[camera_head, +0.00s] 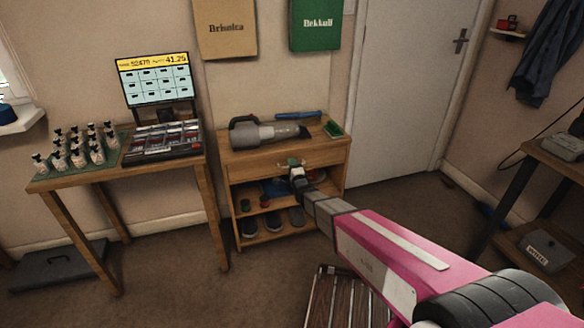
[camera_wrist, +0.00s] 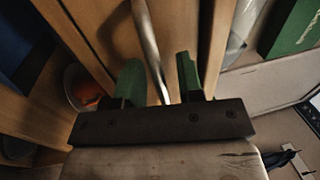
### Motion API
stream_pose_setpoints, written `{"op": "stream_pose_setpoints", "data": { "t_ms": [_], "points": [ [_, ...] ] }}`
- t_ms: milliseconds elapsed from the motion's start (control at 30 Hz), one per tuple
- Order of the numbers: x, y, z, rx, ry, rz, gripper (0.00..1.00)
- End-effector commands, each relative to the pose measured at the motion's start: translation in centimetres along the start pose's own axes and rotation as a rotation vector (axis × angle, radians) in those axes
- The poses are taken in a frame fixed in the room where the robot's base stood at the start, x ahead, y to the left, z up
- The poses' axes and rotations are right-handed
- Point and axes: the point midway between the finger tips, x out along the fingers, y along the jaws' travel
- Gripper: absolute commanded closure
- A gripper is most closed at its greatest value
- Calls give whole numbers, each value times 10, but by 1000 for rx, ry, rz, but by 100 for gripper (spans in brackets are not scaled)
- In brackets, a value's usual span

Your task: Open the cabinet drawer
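The wooden cabinet (camera_head: 228,176) stands against the back wall, with one drawer (camera_head: 255,163) under its top and open shelves below. The drawer front looks flush with the cabinet in the head view. My gripper (camera_head: 293,163) is at the drawer front and partly covers the metal handle (camera_head: 312,162). In the wrist view the handle (camera_wrist: 147,40) is a pale bar running between the two green fingers of my gripper (camera_wrist: 160,78). The fingers are apart, one on each side of the bar, with a visible gap. Whether either finger touches it is unclear.
A handheld vacuum (camera_head: 265,133), a blue item (camera_head: 298,115) and a green brush (camera_head: 333,129) lie on the cabinet top. Shoes (camera_head: 273,221) stand on the lower shelf. A table (camera_head: 122,173) with small bottles is to the left. A slatted wooden item (camera_head: 340,302) is in front.

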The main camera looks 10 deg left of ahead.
Motion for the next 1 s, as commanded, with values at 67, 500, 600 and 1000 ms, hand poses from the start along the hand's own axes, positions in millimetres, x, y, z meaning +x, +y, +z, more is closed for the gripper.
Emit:
{"op": "stream_pose_setpoints", "data": {
  "t_ms": [67, 500, 600, 1000],
  "points": [
    [0, 0, 0, 0, 0, 0, 66],
    [-2, -1, 0, 0, 0, 0, 100],
    [-8, -2, 0, 0, 0, 1, 100],
    [-86, -19, 0, 1, 1, 2, 100]
  ]
}}
